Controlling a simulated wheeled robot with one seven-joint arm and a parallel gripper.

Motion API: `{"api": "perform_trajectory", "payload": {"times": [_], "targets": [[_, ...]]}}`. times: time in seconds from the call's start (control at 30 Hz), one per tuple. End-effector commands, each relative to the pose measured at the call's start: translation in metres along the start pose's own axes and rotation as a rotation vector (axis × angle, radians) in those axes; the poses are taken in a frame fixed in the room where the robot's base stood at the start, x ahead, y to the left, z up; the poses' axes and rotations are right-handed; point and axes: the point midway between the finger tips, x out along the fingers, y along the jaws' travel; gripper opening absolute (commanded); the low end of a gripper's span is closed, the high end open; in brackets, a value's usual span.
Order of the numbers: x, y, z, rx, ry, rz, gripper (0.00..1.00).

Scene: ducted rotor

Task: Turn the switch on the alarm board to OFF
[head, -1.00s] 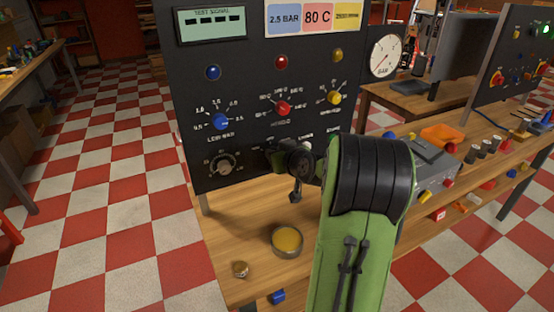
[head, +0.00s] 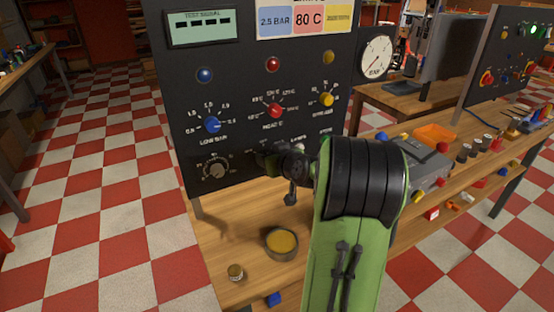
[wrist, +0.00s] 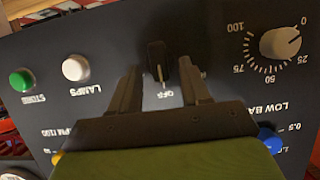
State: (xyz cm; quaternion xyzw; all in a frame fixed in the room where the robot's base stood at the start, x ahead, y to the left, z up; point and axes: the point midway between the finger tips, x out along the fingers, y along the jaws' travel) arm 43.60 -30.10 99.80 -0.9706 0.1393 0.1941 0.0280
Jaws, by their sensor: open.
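The alarm board (head: 235,150) stands upright on the bench in the head view. My gripper (wrist: 162,70) is open, with one finger on each side of the switch. Gaps show between the fingers and the switch, but I cannot tell how deep the fingertips reach. In the head view my gripper (head: 268,158) is at the lower part of the board, where my wrist hides the switch.
In the wrist view, a grey dial (wrist: 280,43) is right of the switch, and a white button (wrist: 75,68) and green button (wrist: 22,80) are left.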

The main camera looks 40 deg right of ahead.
Motion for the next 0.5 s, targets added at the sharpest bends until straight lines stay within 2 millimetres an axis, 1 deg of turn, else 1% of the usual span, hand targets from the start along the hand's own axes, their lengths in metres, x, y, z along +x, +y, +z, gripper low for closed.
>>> {"api": "perform_trajectory", "payload": {"times": [0.17,0.2,0.4,0.5], "targets": [[-0.043,0.002,-0.002,0.0,0.002,0.007,0.47],[-0.055,0.001,-0.002,0.001,0.002,0.007,0.47],[-0.111,0.002,-0.001,0.001,0.002,0.008,0.47],[-0.132,0.001,-0.001,0.0,0.002,0.006,0.47]]}}
